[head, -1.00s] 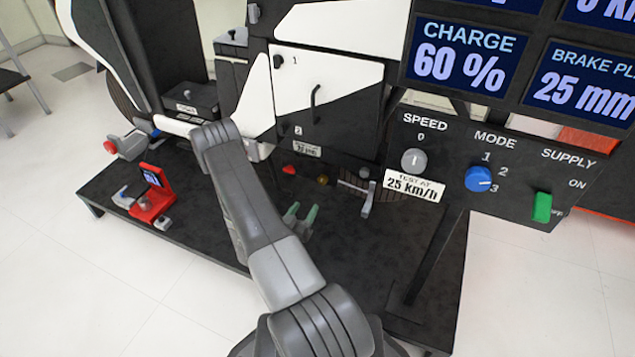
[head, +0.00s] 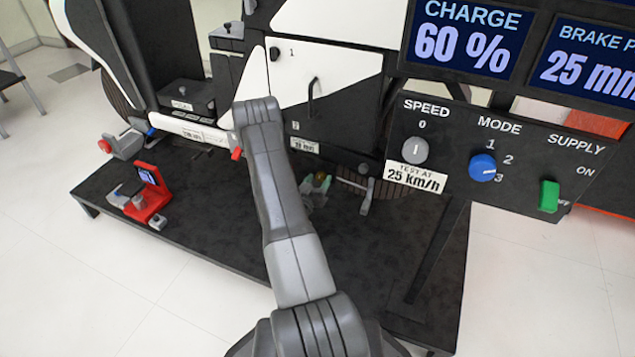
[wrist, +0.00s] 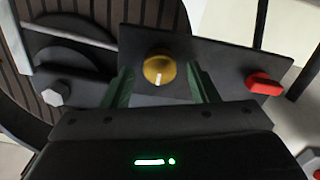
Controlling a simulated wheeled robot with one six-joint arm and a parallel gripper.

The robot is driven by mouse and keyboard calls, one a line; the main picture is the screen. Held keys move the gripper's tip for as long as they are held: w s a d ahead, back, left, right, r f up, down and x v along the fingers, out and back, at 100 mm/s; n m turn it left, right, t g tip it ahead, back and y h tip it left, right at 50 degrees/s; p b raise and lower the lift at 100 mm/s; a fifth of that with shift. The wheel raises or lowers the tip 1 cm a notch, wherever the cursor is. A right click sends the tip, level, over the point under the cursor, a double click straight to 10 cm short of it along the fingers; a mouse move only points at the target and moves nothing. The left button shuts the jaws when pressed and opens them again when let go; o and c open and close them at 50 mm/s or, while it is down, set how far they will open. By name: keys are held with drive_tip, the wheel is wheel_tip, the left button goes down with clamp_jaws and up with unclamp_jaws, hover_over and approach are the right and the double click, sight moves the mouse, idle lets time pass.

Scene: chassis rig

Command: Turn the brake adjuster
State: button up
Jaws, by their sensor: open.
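A round brass knob with a white mark, which I take to be the brake adjuster, sits on a dark plate low on the rig in the head view (head: 320,176). It shows clearly in the wrist view (wrist: 158,68). My gripper (head: 315,187) has green fingers and is open. In the wrist view its fingers (wrist: 160,88) stand on either side of the knob, with a gap on both sides. I cannot tell how deep the fingertips reach past the knob. My arm hides part of the plate in the head view.
In the wrist view a red knob (wrist: 264,84) is on the same plate to the right, and a grey hex bolt (wrist: 52,96) is at left. A red stand (head: 150,195) is on the platform (head: 210,235). A control panel (head: 500,160) hangs at right.

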drive_tip(key=c, duration=1)
drive_tip(key=shift+o, duration=0.2)
drive_tip(key=shift+f+m+b, duration=0.1)
drive_tip(key=shift+m+b, duration=0.2)
drive_tip(key=shift+b, duration=0.05)
drive_tip(key=shift+m+b, duration=0.8)
drive_tip(key=shift+m, duration=0.1)
drive_tip(key=m+b, duration=0.1)
drive_tip(key=m, duration=0.1)
drive_tip(key=shift+d+m, duration=0.1)
drive_tip(key=shift+m, duration=0.2)
drive_tip(key=m, duration=0.3)
drive_tip(key=shift+s+m, duration=0.1)
drive_tip(key=shift+m, duration=0.2)
drive_tip(key=shift+d+m, duration=0.1)
drive_tip(key=shift+m, duration=1.8)
